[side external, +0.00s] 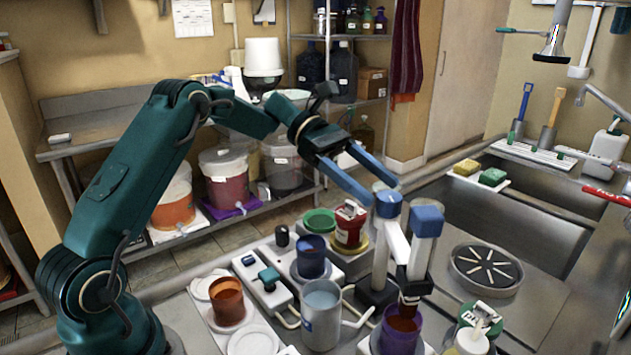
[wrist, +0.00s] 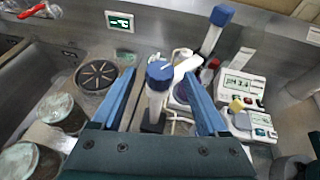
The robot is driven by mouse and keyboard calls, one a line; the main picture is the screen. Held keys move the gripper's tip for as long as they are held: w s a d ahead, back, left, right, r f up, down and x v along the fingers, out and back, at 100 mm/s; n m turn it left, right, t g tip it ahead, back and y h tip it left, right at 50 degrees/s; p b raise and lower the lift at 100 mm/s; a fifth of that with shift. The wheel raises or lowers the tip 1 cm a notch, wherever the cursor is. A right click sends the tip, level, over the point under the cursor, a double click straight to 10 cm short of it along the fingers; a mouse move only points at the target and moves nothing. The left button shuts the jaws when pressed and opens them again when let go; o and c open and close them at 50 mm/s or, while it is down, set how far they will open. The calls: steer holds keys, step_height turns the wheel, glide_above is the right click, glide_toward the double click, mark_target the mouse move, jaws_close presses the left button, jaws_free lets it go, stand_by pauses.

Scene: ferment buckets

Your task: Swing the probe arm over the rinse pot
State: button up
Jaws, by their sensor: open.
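The stand post (side external: 382,250) is a clear upright with a blue cap on a black base. A white probe arm (side external: 397,240) joins it to a blue-capped probe (side external: 420,255), whose lower end is over or in a purple cup of red liquid (side external: 400,335). A grey pot with pale blue liquid (side external: 320,315), seemingly the rinse pot, stands left of the post. My gripper (side external: 382,191) is open and empty by the post's cap. In the wrist view, the post's cap (wrist: 160,70) shows between my fingers (wrist: 161,74), and the probe arm (wrist: 187,66) reaches up-right to the probe (wrist: 216,30).
A blue cup (side external: 311,255), a brown cup (side external: 228,302) and a white switch box (side external: 265,285) crowd the left. A round drain grate (side external: 487,268) lies right, beside the sink. A pH meter (wrist: 240,88) stands right in the wrist view.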

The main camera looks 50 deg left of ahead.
mark_target(385, 195)
steer(key=shift+x, duration=1.9)
jaws_close()
